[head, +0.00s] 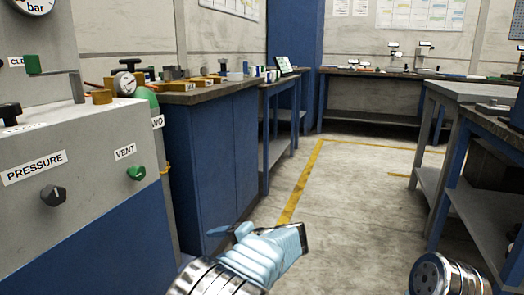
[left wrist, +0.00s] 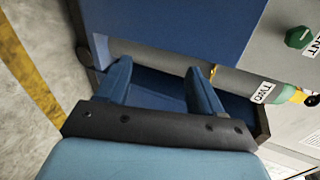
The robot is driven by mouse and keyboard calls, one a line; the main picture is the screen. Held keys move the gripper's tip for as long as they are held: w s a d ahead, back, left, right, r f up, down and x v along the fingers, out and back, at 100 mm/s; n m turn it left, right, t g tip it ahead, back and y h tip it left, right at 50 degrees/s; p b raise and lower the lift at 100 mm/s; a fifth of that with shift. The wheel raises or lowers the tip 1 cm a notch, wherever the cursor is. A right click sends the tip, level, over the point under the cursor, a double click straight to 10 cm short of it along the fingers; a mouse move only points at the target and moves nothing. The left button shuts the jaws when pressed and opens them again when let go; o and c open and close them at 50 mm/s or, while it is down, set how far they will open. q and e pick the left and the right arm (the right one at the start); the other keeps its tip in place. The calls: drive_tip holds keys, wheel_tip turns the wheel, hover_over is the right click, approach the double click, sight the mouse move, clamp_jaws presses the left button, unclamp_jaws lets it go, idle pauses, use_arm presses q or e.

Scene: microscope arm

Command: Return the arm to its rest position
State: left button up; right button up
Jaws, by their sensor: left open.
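My left arm comes in at the bottom of the head view, with a silver wrist and a light blue gripper body. The left gripper (head: 262,236) is over the floor, in front of the blue cabinet (head: 212,150). In the left wrist view, the two blue fingers of the left gripper (left wrist: 158,68) stand apart with nothing held between them. A silver part of what appears to be my right arm shows at the bottom right of the head view; its gripper is out of sight.
A grey-and-blue panel (head: 95,150) with PRESSURE and VENT knobs stands close on the left. A grey workbench (head: 465,92) is on the right. The floor (head: 345,190) between, with yellow lines, is clear.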

use_arm(q)
drive_tip(key=s+a+f+m+g+h, duration=0.1)
drive_tip(key=s+a+f+g+h, duration=0.15)
drive_tip(key=f, duration=0.75)
drive_tip(key=s+a+f+g+h, duration=0.1)
drive_tip(key=s+a+f+h, duration=0.15)
drive_tip(key=f, duration=0.75)
drive_tip(key=s+f+g+h, duration=0.3)
drive_tip(key=s+f+h, duration=0.2)
drive_tip(key=s+f, duration=0.45)
drive_tip(key=s+d+f+n+t+h, duration=0.1)
drive_tip(key=s+d+f+n+h, duration=0.2)
drive_tip(key=s, duration=0.4)
drive_tip(key=s+d+f+n+t+h, duration=0.1)
drive_tip(key=s+f+n+h, duration=0.3)
drive_tip(key=s, duration=0.3)
wheel_tip(320, 180, up, 13)
drive_tip(key=n+p, duration=0.1)
drive_tip(key=p, duration=1.2)
drive_tip(key=shift+s, duration=0.35)
drive_tip(key=shift+f+y, duration=0.15)
drive_tip(key=shift+y, duration=0.15)
